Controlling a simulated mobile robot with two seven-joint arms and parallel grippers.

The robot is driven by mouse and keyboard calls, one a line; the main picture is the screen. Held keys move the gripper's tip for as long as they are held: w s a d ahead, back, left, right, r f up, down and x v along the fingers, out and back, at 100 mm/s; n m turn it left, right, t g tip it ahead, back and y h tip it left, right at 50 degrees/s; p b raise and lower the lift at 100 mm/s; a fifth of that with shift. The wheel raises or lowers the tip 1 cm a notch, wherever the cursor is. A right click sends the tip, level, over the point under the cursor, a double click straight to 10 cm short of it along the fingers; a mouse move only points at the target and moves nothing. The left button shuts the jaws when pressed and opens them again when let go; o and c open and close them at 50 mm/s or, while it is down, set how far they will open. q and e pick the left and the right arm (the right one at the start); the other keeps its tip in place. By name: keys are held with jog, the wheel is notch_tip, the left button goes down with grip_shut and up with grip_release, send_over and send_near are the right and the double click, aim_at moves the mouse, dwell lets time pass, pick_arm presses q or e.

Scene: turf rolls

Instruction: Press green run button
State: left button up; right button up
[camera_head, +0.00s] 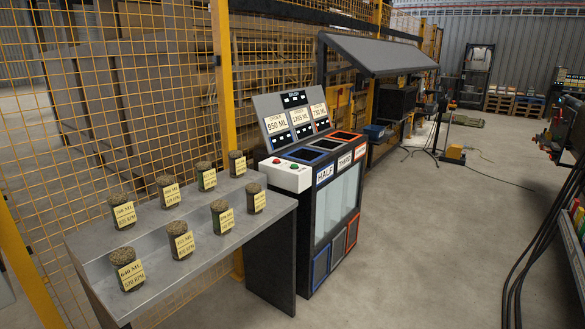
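The green button (295,167) is a small round button on the top of a white control box (286,176). A red button (277,161) sits to its left on the same box. The box is at the left front corner of a dark machine (273,238). Nothing touches or covers the green button. Neither of my grippers is in view.
Labelled display panels (276,124) rise behind the box, and bins (320,268) sit below. Yellow fencing (100,110) runs behind.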

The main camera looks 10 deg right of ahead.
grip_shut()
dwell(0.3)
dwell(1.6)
